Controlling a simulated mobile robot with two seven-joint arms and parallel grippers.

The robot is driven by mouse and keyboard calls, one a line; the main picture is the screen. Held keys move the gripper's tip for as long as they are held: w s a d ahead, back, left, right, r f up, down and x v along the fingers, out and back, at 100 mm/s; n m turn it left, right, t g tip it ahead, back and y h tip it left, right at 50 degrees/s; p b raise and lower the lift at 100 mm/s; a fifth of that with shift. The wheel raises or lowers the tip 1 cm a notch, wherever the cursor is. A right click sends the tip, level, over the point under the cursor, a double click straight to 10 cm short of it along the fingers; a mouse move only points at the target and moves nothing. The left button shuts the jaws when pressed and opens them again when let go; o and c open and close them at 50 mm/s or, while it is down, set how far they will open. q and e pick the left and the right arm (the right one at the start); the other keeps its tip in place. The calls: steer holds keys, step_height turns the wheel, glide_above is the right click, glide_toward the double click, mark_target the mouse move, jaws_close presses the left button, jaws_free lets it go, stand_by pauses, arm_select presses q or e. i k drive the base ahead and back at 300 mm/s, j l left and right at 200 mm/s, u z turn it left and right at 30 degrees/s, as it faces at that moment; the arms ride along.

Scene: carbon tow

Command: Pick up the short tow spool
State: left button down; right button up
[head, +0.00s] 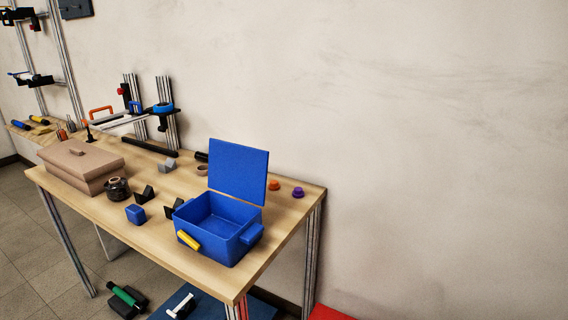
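A small dark, round spool-like object (117,189) sits on the wooden table, just right of the brown lidded box. It looks like the short tow spool, but it is too small in the view to be sure. It appears to stand free on the table top, with nothing on top of it. Neither of my grippers shows in the head view.
A frame fixture (163,107) stands behind. A green cylinder (126,296) lies low beside the table.

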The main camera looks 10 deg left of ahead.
mark_target(117, 187)
steer(key=u, duration=1.35)
steer(key=i+j+z, duration=0.1)
steer(key=z, duration=0.75)
steer(key=i+j+z, duration=0.1)
steer(key=j+z, duration=0.5)
steer(key=j, duration=0.15)
steer(key=j+z, duration=0.3)
steer(key=j, duration=1.3)
steer(key=i, duration=0.1)
